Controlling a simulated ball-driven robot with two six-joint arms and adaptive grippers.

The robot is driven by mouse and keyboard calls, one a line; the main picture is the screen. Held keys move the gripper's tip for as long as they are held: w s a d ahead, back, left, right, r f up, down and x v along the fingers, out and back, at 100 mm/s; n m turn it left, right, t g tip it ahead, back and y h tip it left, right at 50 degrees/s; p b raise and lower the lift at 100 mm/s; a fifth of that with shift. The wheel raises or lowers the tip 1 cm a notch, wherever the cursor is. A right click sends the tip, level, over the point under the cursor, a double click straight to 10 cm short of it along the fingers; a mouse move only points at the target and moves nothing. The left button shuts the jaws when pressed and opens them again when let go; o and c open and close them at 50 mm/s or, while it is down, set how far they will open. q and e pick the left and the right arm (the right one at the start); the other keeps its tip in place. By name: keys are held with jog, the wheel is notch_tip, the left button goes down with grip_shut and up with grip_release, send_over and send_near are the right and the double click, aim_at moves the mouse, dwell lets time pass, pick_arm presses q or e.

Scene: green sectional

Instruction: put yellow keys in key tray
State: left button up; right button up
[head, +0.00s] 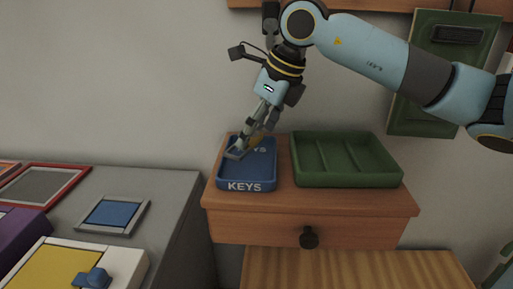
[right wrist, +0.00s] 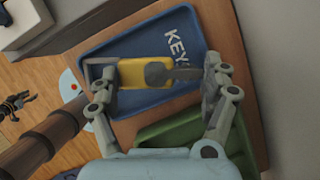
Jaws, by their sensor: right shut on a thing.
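The blue key tray (head: 262,174), marked KEYS, sits on the left part of a small wooden drawer unit. My right gripper (head: 246,146) reaches down over the tray's back left part. It is shut on the yellow keys (right wrist: 144,73), which show between its fingers in the right wrist view, with a dark grey part on one side. The keys are over the inside of the blue tray (right wrist: 152,40); I cannot tell whether they touch its floor. In the head view the fingers mostly hide the keys.
A green divided tray (head: 345,168) stands right beside the blue tray. The wooden drawer unit (head: 265,228) has a dark knob. A grey surface on the left holds a blue framed square (head: 112,214) and a yellow and white box (head: 55,268). A green panel hangs on the wall.

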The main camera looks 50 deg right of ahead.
aim_at(261, 136)
notch_tip(261, 136, down, 4)
jog(key=o, duration=0.9)
jog(key=shift+c, duration=0.2)
